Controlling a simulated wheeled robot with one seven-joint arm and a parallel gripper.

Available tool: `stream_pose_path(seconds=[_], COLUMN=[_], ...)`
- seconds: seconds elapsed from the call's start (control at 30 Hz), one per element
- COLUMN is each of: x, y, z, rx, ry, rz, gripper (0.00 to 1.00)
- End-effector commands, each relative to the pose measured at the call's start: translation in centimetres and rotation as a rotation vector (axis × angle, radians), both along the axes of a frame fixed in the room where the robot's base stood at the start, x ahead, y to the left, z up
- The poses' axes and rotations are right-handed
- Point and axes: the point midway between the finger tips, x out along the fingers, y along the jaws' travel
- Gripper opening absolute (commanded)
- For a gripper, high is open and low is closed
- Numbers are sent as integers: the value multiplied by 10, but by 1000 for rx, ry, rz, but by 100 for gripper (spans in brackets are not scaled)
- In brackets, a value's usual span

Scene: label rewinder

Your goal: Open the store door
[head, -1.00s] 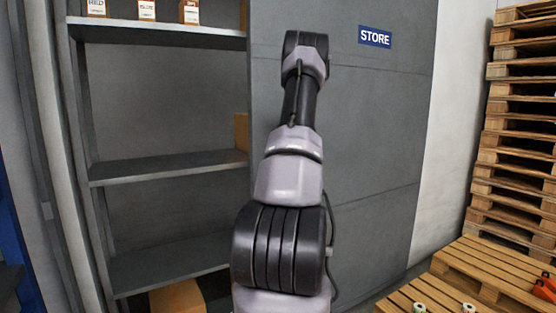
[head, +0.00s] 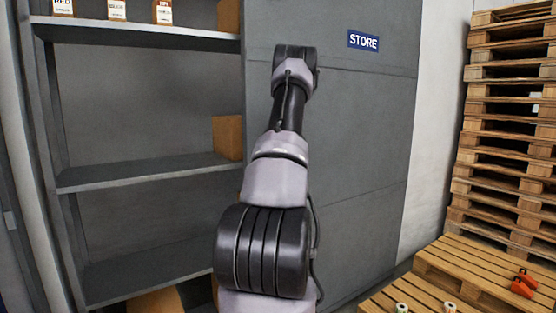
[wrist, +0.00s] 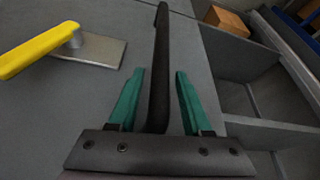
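The store door (head: 355,150) is a grey panel with a blue STORE sign (head: 363,41). It stands partly open, with shelves exposed to its left. In the wrist view the door face (wrist: 60,110) fills the left side, and a black bar handle (wrist: 161,60) runs up from it. My gripper (wrist: 160,73) has its green fingers on either side of the handle, with a visible gap on both sides. It is open. In the head view my arm hides the gripper and the handle. A yellow lever (wrist: 40,50) on a metal plate is beside the handle.
Grey shelves (head: 150,172) hold small labelled boxes (head: 116,9) on top and a cardboard box (head: 228,137) by the door edge. Stacked pallets (head: 505,130) stand at the right. A low pallet (head: 480,265) holds an orange object (head: 524,284) and small rolls.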

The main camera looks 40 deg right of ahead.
Motion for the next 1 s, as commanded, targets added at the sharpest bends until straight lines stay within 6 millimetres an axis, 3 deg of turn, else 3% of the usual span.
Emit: stream_pose_path(seconds=[0.37, 0.47, 0.8, 1.0], x=[-1, -6, -31, -40], y=[0, -1, -1, -1], z=[3, 14, 75, 95], rx=[-1, -1, -2, -1], ry=[0, -1, -2, 0], rz=[0, -2, -2, -1], gripper=[57, 57, 57, 57])
